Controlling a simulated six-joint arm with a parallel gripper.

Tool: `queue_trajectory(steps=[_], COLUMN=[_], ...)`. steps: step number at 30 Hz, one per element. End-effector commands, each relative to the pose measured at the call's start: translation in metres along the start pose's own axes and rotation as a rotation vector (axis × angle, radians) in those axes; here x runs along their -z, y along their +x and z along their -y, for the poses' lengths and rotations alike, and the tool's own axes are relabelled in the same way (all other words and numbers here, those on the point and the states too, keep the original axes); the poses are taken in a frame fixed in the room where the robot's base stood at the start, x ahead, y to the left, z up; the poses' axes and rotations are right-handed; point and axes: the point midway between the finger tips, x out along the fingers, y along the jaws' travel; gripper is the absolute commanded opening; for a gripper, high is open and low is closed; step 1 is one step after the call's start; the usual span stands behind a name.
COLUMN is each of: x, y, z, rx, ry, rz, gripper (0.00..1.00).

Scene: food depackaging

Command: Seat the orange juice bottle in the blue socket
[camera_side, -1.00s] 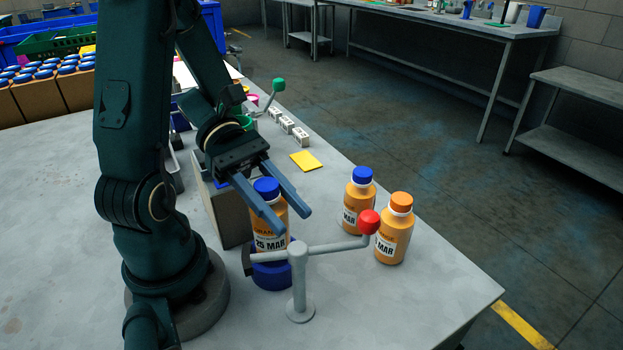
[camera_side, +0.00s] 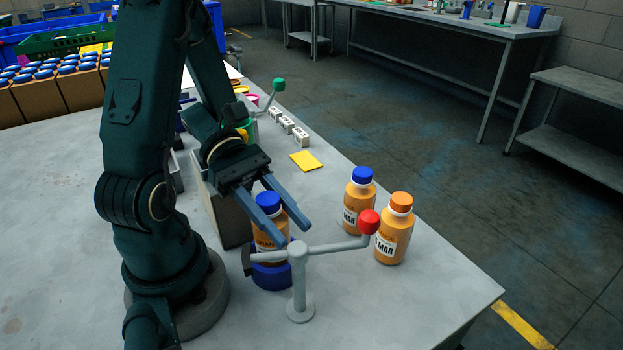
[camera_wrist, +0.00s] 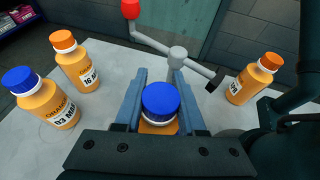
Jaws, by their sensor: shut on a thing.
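The orange juice bottle (camera_side: 268,226) with a blue cap stands upright between the fingers of my gripper (camera_side: 292,235). The gripper is shut on it, with a finger on either side. The bottle's lower end is inside the blue socket (camera_side: 272,279), whose rim hides its base. A finger covers part of its label. In the wrist view its blue cap (camera_wrist: 160,101) is centred between my fingertips (camera_wrist: 161,73), and the socket is hidden beneath. I cannot tell if the bottle rests on the socket's bottom.
A grey post (camera_side: 298,285) with a red-knobbed lever (camera_side: 368,222) stands close beside the socket. A blue-capped bottle (camera_side: 358,205) and an orange-capped bottle (camera_side: 393,235) stand to the right. Another orange-capped bottle (camera_wrist: 246,85) shows in the wrist view. The front tabletop is clear.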

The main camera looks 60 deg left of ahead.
Motion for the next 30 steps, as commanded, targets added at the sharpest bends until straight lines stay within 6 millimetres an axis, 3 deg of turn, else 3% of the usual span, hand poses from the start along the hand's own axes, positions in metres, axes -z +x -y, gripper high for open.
queue_trajectory(steps=[4, 5, 7, 8, 20, 30], x=[0.003, 0.003, 0.003, 0.003, 0.001, -0.021], y=[0.001, 0.001, 0.001, 0.001, 0.0, -0.009], z=[0.0, 0.0, 0.0, 0.0, 0.0, 0.0], rx=[0.0, 0.0, -0.001, -0.001, -0.001, -0.001], ry=[-0.002, -0.001, 0.0, 0.0, 0.002, 0.006], rz=[0.002, 0.002, 0.001, 0.001, -0.002, -0.003], gripper=[0.0, 0.43, 0.7, 0.74, 0.74, 0.74])
